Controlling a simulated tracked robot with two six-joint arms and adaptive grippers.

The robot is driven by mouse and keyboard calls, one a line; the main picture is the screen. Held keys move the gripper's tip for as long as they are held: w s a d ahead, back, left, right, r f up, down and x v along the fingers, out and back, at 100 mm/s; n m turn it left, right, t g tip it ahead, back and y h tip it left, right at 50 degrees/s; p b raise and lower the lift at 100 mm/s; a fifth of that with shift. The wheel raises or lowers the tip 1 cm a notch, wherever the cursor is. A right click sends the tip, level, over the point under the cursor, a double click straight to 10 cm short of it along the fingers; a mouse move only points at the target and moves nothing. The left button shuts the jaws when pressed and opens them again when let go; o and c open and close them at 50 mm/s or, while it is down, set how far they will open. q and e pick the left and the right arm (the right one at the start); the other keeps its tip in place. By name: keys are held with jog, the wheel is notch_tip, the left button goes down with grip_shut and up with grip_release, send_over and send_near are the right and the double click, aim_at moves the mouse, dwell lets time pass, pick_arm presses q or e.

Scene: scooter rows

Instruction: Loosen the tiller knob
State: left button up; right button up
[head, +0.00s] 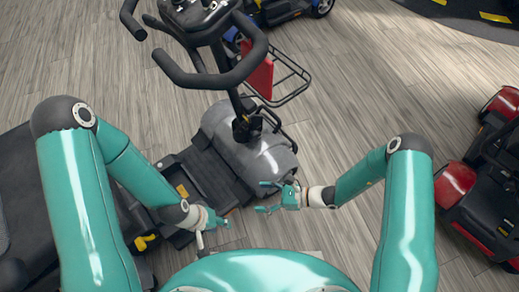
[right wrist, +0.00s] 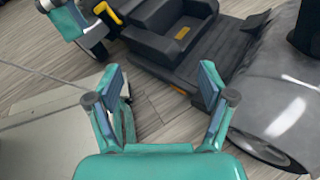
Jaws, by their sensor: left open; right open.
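A grey and black scooter stands in front of me. Its black tiller (head: 243,105) rises from the grey front cover (head: 215,122) to looped handlebars (head: 225,72). A black joint sits at the tiller's foot, but I cannot pick out the knob there. My right gripper (head: 263,197) is open and empty, just in front of the grey cover and apart from the tiller. In the right wrist view its jaws (right wrist: 160,80) stand wide apart, with the grey cover (right wrist: 285,105) at the right. My left gripper (head: 213,231) is open near the scooter's footboard (head: 205,175), low at left.
A wire basket (head: 290,85) with a red panel (head: 260,75) is beyond the tiller. A red scooter (head: 485,180) stands at the right and a blue one (head: 285,8) at the back. Wooden floor (head: 370,90) lies clear between them.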

aim_at(258, 138)
jog(key=w+d+f+m+t+b, duration=0.2)
jog(key=w+m+t, duration=0.1)
jog(key=w+t, duration=0.1)
jog(key=w+d+f+m+t+h+b, duration=0.1)
jog(key=w+d+f+m+t+b, duration=0.1)
jog(key=w, duration=0.4)
jog(key=w+d+f+m+t+h+b, duration=0.1)
jog(key=w+d+f+m+t+b, duration=0.1)
jog(key=w+d+f+m+t, duration=0.1)
jog(key=shift+w+d+f+m+t, duration=0.2)
jog(key=shift+w+d+m+t, duration=0.1)
jog(key=shift+w+t, duration=0.3)
jog(key=shift+w+d+f+m+t, duration=0.2)
jog(key=shift+w+m+t, duration=0.15)
jog(key=shift+t, duration=0.35)
jog(key=shift+w, duration=0.4)
jog(key=b+x, duration=0.5)
jog(key=x, duration=1)
jog(key=shift+d, duration=0.1)
pick_arm(q)
notch_tip(258, 138, down, 14)
jog(key=shift+f+b, duration=0.2)
jog(key=shift+b, duration=0.15)
pick_arm(e)
jog(key=shift+w+a, duration=0.4)
jog(key=shift+w, duration=0.2)
